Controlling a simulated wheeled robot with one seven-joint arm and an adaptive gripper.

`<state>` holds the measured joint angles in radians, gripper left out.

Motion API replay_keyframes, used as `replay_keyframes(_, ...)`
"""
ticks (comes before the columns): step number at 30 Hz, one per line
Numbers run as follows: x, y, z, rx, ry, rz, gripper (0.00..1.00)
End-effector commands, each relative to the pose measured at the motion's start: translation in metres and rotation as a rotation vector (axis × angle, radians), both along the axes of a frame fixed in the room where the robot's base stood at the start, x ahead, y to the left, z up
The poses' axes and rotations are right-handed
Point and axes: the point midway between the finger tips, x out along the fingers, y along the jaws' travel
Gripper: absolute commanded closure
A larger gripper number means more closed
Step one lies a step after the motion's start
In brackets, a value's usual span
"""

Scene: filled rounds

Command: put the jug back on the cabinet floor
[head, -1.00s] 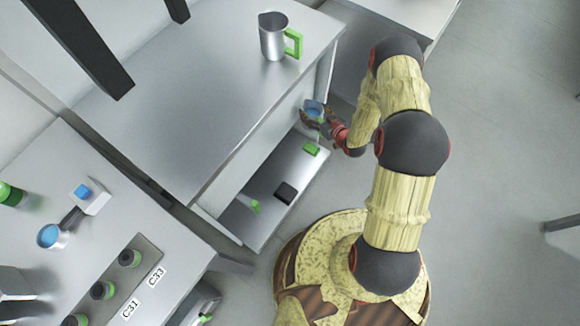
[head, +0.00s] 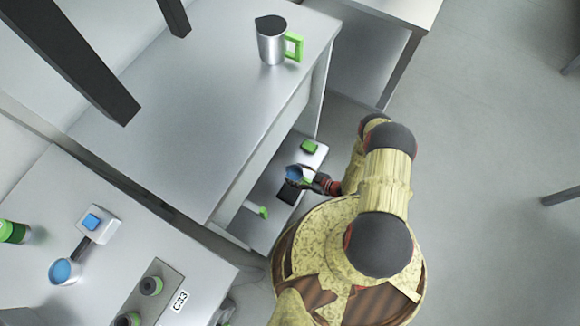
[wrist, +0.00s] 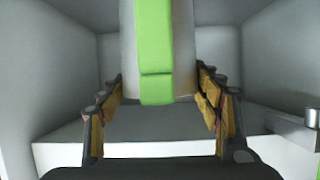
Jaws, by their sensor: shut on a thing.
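My gripper (wrist: 160,104) is shut on a jug, with a finger on each side of it. In the wrist view the jug (wrist: 182,60) is pale metal with a green handle facing the camera. In the head view the held jug (head: 293,173) shows blue contents, and my gripper (head: 307,181) reaches it from the right. The jug's lower part is hidden in the head view.
The cabinet top (head: 170,110) carries another metal jug (head: 271,46) with a green handle. In the wrist view a small metallic cylinder (wrist: 313,116) stands at right.

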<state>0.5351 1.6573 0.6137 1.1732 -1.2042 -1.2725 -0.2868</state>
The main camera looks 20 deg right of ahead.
Motion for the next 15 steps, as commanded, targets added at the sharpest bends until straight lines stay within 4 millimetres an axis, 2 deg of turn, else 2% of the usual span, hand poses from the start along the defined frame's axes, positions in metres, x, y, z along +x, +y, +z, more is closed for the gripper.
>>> replay_keyframes(3, -0.011, 0.005, -0.008, 0.000, -0.004, 0.014, 0.97)
replay_keyframes(6, -0.010, 0.006, -0.014, -0.002, -0.005, 0.020, 0.97)
replay_keyframes(8, -0.003, 0.004, -0.019, -0.003, -0.006, 0.022, 0.97)
replay_keyframes(15, 0.045, -0.010, -0.043, -0.004, -0.006, 0.022, 0.97)
